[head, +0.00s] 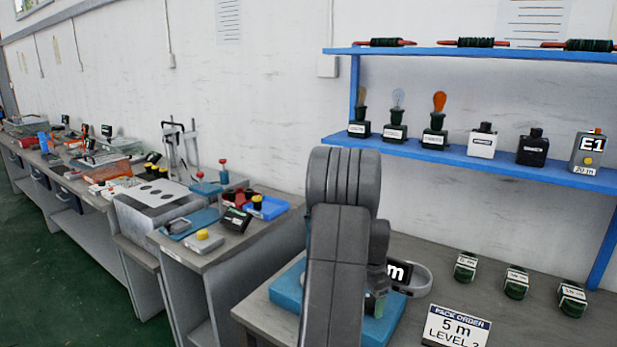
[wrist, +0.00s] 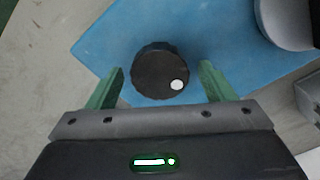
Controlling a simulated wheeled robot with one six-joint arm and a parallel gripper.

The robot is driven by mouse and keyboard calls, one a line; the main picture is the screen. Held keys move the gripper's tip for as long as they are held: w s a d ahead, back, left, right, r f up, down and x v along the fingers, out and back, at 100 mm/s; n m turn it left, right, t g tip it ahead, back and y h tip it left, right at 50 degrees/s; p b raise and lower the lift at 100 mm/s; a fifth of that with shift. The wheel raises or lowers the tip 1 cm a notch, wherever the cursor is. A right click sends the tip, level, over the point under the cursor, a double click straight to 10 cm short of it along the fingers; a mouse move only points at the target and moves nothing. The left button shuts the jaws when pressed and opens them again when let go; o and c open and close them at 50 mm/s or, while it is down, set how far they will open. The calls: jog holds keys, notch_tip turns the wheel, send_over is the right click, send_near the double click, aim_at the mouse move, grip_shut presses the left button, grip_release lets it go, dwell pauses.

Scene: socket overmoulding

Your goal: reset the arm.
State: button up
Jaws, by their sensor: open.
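In the wrist view my gripper (wrist: 162,88) is open, with its two green fingers apart. A round black knob (wrist: 150,68) with a white dot lies between and just beyond the fingertips, with a visible gap on each side. The knob is over a blue base (wrist: 110,38). In the head view my grey arm stands in the middle of the picture and hides most of the same blue base (head: 288,287).
A pack order sign (head: 457,327) and several small green-black blocks (head: 516,282) stand on the bench. A blue shelf (head: 480,157) with bulbs and boxes is behind. Crowded benches run left.

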jog(key=shift+r, duration=0.1)
dwell(0.3)
notch_tip(320, 180, up, 13)
notch_tip(320, 180, down, 14)
jog(key=shift+r, duration=0.25)
jog(key=shift+r+n, duration=0.15)
jog(key=shift+n, duration=0.25)
jog(key=n, duration=0.3)
jog(key=shift+n, duration=0.4)
jog(key=n, duration=0.5)
jog(key=shift+n+p, duration=0.3)
jog(key=shift+p, duration=0.1)
jog(key=n, duration=0.5)
jog(key=shift+a+p, duration=0.1)
jog(key=shift+p, duration=0.25)
jog(key=shift+n+p, duration=0.45)
jog(key=shift+n, duration=2.35)
